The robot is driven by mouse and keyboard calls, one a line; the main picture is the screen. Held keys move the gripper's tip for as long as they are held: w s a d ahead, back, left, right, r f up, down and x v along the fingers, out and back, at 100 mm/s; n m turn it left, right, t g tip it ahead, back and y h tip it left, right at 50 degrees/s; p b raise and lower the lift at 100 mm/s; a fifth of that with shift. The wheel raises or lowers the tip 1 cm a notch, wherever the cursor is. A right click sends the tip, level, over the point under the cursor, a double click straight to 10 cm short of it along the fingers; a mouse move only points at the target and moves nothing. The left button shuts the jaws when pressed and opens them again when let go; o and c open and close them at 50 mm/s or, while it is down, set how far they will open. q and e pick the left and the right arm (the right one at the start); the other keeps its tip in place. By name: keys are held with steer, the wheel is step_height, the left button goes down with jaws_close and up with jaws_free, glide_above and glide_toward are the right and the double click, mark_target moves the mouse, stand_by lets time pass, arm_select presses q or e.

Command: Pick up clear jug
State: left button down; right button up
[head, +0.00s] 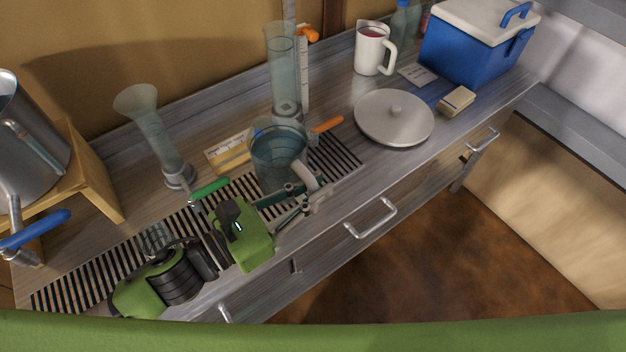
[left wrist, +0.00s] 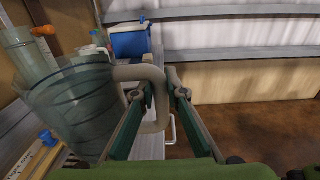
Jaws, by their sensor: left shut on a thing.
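The clear jug (head: 278,160) is a see-through, bluish vessel with a pale handle (head: 318,176). It is upright over the slatted drain strip at the middle of the counter; I cannot tell whether its base touches the strip. My left gripper (head: 312,191) reaches it from the front left and is shut on the handle. In the left wrist view the jug (left wrist: 72,105) fills the left side, and its beige handle (left wrist: 152,74) passes between the fingers of my left gripper (left wrist: 163,92). My right gripper is not in view.
A tall clear cylinder (head: 283,75) stands close behind the jug, and a flared glass vessel (head: 155,130) to its left. A round grey lid (head: 394,118), a white pitcher (head: 372,50) and a blue cooler (head: 468,50) are to the right. A steel pot (head: 30,150) is far left.

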arm_select(q)
steer(key=s+r, duration=0.3)
steer(key=s, duration=0.3)
steer(key=shift+s+b, duration=0.15)
steer(key=shift+b, duration=0.25)
steer(key=shift+r, duration=0.1)
stand_by(0.3)
steer(key=c, duration=2.7)
jaws_free()
jaws_close()
